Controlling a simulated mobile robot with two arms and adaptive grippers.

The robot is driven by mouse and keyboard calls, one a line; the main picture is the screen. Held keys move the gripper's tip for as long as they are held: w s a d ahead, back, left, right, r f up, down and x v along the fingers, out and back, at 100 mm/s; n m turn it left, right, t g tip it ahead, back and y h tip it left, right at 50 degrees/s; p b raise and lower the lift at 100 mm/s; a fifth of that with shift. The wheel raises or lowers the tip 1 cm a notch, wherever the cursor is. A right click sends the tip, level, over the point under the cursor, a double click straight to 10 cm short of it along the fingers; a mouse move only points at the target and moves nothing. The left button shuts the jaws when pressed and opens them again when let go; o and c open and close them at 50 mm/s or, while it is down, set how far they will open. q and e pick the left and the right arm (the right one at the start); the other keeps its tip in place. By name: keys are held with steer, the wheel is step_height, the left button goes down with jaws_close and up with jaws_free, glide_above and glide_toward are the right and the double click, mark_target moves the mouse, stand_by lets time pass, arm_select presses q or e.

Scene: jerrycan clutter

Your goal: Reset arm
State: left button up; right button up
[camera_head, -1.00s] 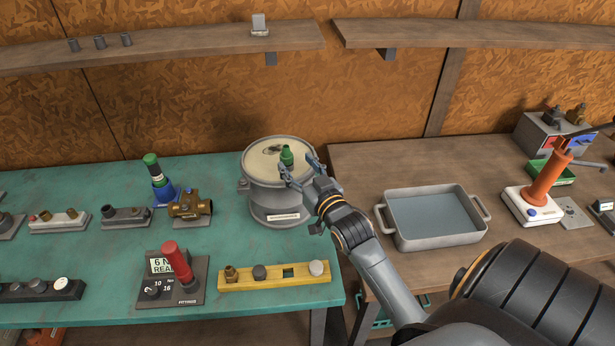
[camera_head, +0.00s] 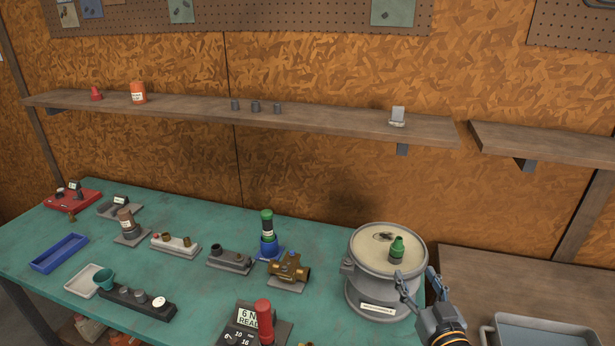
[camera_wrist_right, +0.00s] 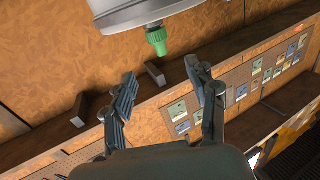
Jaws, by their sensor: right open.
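My right gripper (camera_head: 417,284) is at the lower right of the head view, fingers spread and empty. It is close to the front right side of the round grey can (camera_head: 376,309), which has a pale top and a green cap (camera_head: 397,246) on it. In the right wrist view the two open fingers (camera_wrist_right: 162,76) have nothing between them. The green cap (camera_wrist_right: 157,41) and part of the can (camera_wrist_right: 135,12) show beyond them, apart from the fingertips. Whether a finger touches the can's side cannot be told. My left gripper is not in view.
The teal table (camera_head: 200,215) holds a brass valve (camera_head: 289,268), a green-capped bottle (camera_head: 267,232), a red-handled tool (camera_head: 264,318) and several small fixtures. A wooden shelf (camera_head: 320,124) runs above. A grey tray (camera_head: 545,335) sits at lower right on the brown table.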

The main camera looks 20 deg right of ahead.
steer(key=s+a+f+n+g+y, duration=0.2)
steer(key=s+a+f+g, duration=0.55)
steer(key=s, duration=0.35)
steer(key=s+a+f+n+g+y, duration=0.1)
steer(key=s+a+f+n+g, duration=0.1)
steer(key=s+a+f+g, duration=0.8)
step_height(320, 180, down, 24)
steer(key=s+d+t+b, duration=0.1)
steer(key=s+d+t, duration=0.1)
steer(key=s, duration=0.1)
steer(key=s+d+f+g, duration=0.1)
steer(key=s+d+f, duration=0.2)
steer(key=s+f, duration=1.4)
steer(key=shift+f+b, duration=0.45)
steer(key=shift+f, duration=0.15)
steer(key=shift+d, duration=0.1)
steer(key=shift+c, duration=0.2)
